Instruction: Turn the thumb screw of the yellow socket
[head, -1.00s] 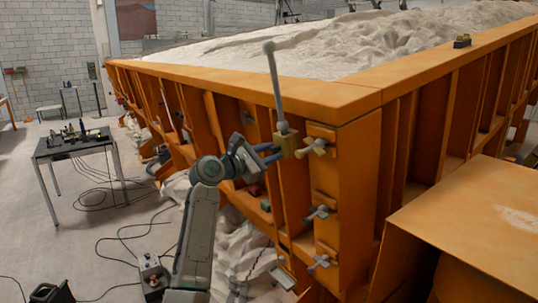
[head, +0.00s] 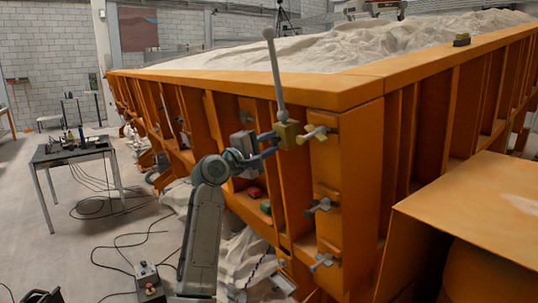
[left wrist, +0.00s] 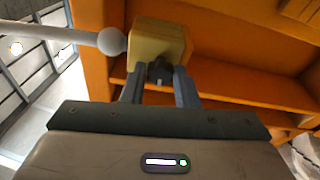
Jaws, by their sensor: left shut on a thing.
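The yellow socket (head: 288,134) sits at the upper corner of the orange sandbed wall, and a grey rod (head: 276,75) with a ball end rises from it. The socket (left wrist: 158,42) fills the upper middle of the left wrist view. Its dark thumb screw (left wrist: 160,70) faces my left gripper (left wrist: 159,84), whose two fingers are shut on it from both sides. In the head view my left gripper (head: 269,141) reaches the socket's left side, and the thumb screw is hidden there. My right gripper is not in view.
A pale yellow winged clamp (head: 314,134) sits close to the socket's right. Grey clamps (head: 321,206) are below it on the corner post. Orange ribs (head: 292,195) flank the arm. A tool table (head: 70,151) stands at left, with cables on the floor.

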